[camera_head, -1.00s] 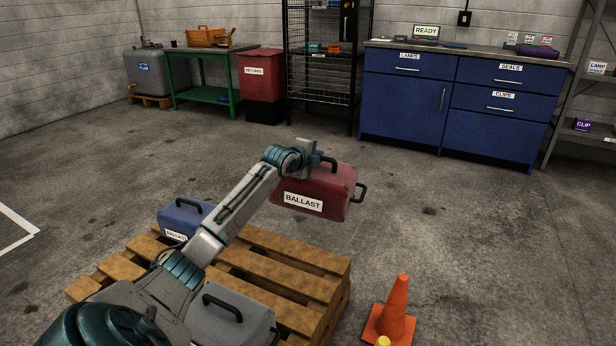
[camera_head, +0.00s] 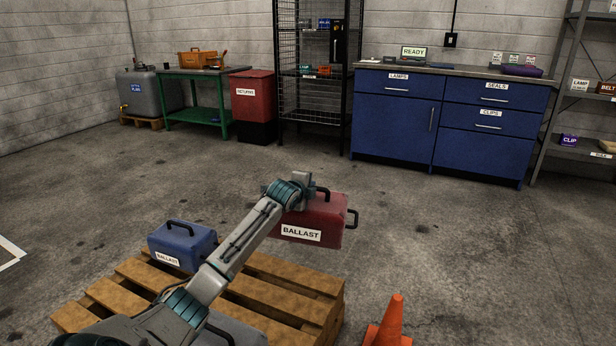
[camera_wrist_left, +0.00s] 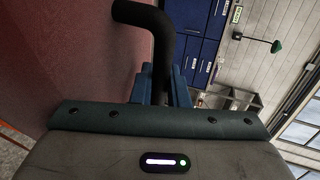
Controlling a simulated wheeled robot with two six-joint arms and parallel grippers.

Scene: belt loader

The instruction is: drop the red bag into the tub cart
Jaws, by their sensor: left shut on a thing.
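The red bag (camera_head: 322,215) is a boxy red case with black handles and a white BALLAST label. It hangs in the air at the far right corner of the wooden pallet. My left gripper (camera_head: 308,190) is shut on its black handle. In the left wrist view the gripper's blue fingers (camera_wrist_left: 160,88) close around the black handle (camera_wrist_left: 163,50), with the red side of the bag (camera_wrist_left: 75,60) at the left. No tub cart can be made out in these views. My right gripper is not in view.
A blue BALLAST case (camera_head: 182,243) sits on the pallet (camera_head: 290,275). A grey case is mostly hidden behind my arm. An orange cone (camera_head: 390,325) stands right of the pallet. A red bin (camera_head: 252,100), a black rack and blue cabinets (camera_head: 395,120) line the back. The middle floor is clear.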

